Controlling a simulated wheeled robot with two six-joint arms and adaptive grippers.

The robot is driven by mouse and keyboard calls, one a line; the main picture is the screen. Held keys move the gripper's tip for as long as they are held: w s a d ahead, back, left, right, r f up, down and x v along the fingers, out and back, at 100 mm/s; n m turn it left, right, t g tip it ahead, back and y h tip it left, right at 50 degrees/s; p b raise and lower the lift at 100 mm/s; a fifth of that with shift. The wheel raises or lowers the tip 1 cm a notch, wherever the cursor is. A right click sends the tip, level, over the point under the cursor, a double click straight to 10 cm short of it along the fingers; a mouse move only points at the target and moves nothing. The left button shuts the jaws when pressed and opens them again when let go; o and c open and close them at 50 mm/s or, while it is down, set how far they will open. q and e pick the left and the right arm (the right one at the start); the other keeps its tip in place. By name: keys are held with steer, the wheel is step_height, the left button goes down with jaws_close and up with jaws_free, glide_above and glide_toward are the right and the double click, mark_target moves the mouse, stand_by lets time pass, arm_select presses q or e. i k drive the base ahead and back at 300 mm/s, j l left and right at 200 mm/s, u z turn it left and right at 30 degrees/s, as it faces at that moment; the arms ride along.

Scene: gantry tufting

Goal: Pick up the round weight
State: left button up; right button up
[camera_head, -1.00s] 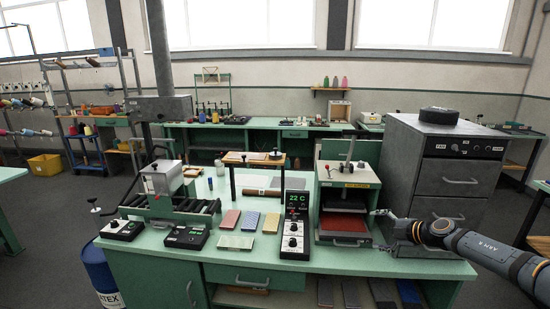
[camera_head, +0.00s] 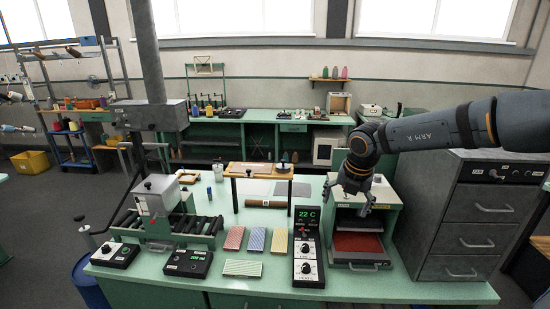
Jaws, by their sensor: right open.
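A small round grey piece with a dark knob (camera_head: 283,165), which looks like the round weight, rests on the right end of a small wooden-topped stand (camera_head: 258,170) on the green bench. My right gripper (camera_head: 354,203) is open and empty, pointing down in front of the press (camera_head: 386,193), to the right of the stand and clear of the round piece. My left gripper is not in view.
The green bench (camera_head: 225,291) carries a roller device (camera_head: 160,205) at left, several coloured sample pads (camera_head: 256,240) and a black control box reading 22 C (camera_head: 307,245). A brown roll (camera_head: 267,204) lies before the stand. A grey drawer cabinet (camera_head: 470,220) stands at right.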

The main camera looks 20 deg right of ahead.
mark_target(283, 167)
steer(key=i, duration=1.45)
